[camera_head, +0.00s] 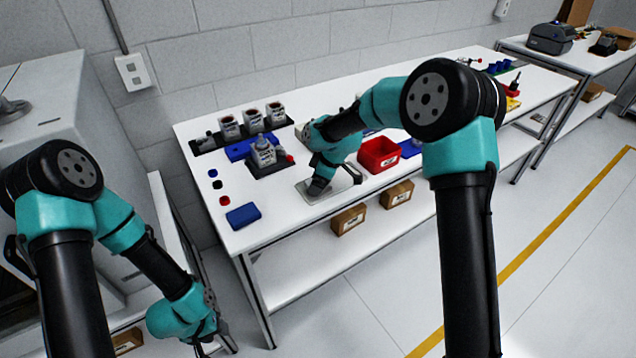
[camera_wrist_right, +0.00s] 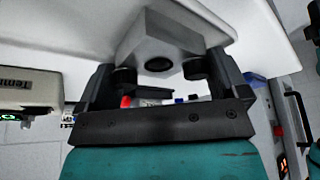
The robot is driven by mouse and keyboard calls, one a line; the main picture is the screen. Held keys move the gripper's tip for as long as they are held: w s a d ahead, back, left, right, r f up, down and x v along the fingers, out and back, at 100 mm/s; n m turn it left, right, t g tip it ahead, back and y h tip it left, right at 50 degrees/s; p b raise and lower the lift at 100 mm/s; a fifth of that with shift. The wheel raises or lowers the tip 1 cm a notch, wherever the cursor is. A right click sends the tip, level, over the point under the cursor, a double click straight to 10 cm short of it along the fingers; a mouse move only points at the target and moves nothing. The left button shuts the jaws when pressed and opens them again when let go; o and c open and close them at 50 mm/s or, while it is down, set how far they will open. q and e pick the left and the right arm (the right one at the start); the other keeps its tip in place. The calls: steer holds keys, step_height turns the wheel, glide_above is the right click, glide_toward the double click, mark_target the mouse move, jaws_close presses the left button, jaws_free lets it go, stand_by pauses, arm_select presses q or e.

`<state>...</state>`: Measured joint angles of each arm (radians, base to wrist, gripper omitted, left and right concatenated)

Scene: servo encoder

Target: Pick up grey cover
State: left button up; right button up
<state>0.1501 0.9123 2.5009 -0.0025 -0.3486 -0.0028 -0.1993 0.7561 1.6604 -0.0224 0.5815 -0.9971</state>
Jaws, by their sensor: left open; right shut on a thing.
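In the right wrist view, a light grey boxy part with a dark round hole, which looks like the grey cover (camera_wrist_right: 150,40), sits between the fingers of my right gripper (camera_wrist_right: 160,72). The gripper is shut on it. The white table surface shows close behind it. In the head view my right gripper (camera_head: 318,187) points down at a pale flat plate (camera_head: 335,190) near the table's front edge; the arm hides the cover there. My left gripper (camera_head: 217,342) hangs low at the bottom left, off the table, open and empty.
A grey unit (camera_head: 263,152) stands in a black holder left of my right gripper. Behind it, a black tray (camera_head: 207,144) carries several similar units. A red bin (camera_head: 379,164) stands to the right, and a blue box (camera_head: 243,216) lies at the front left.

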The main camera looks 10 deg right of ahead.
steer(key=shift+r, duration=0.15)
steer(key=shift+s+a+r, duration=0.1)
steer(key=shift+s+r, duration=0.1)
steer(key=shift+r, duration=0.65)
steer(key=shift+s+r, duration=0.15)
steer(key=shift+r, duration=0.7)
steer(key=s+a+r, duration=0.1)
steer(key=s+a, duration=0.1)
steer(key=s, duration=1.3)
steer(key=shift+a+r, duration=0.15)
steer(key=shift+a, duration=0.15)
